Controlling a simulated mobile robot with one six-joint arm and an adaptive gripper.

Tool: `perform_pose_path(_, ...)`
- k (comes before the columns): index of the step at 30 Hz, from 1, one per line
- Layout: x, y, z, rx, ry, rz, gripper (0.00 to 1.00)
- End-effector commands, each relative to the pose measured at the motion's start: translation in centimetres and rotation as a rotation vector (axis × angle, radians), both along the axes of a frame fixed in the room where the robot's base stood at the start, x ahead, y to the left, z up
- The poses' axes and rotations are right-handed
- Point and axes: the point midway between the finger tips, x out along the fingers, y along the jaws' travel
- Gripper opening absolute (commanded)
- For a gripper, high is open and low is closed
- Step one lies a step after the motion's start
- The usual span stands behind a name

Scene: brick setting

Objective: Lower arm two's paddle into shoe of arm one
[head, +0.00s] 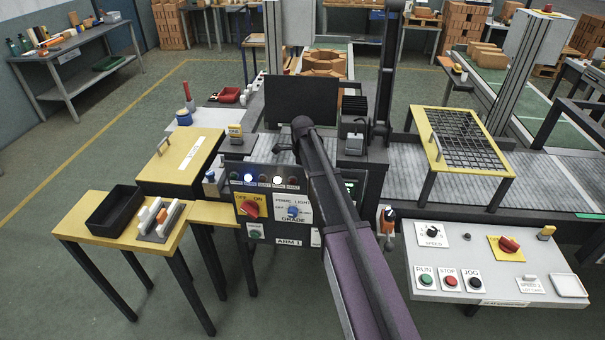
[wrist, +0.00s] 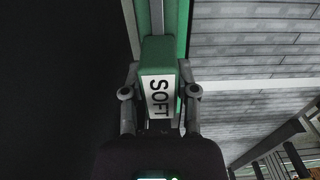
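In the wrist view the two fingers of my gripper (wrist: 160,92) lie against both sides of a green block with a white label reading SOFT (wrist: 158,97). They look closed on it, and its lower part is hidden by the gripper body. In the head view my purple and black arm reaches over a dark machine panel (head: 268,180) marked ARM 1 (head: 289,241). My gripper is hidden there behind the end of my arm. I cannot single out the paddle or the shoe in either view.
A black upright post (head: 387,65) and a dark screen (head: 301,100) rise behind the panel. A yellow-framed mesh guard (head: 425,133) stands over the conveyor at right. A control desk (head: 490,260) is at lower right, and a yellow table (head: 85,216) with a black tray (head: 115,208) at left.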

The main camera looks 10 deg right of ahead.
Motion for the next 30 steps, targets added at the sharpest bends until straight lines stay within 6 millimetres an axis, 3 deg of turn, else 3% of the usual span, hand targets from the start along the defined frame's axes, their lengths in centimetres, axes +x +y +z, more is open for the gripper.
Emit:
perform_pose_path(1,0.0,0.0,0.0,0.000,0.000,0.000,0.57)
perform_pose_path(3,0.0,0.0,0.0,0.000,0.000,0.000,0.77)
perform_pose_path(19,0.0,0.0,0.3,0.000,0.000,0.000,0.77)
perform_pose_path(30,0.0,0.0,2.5,0.000,0.000,0.000,0.77)
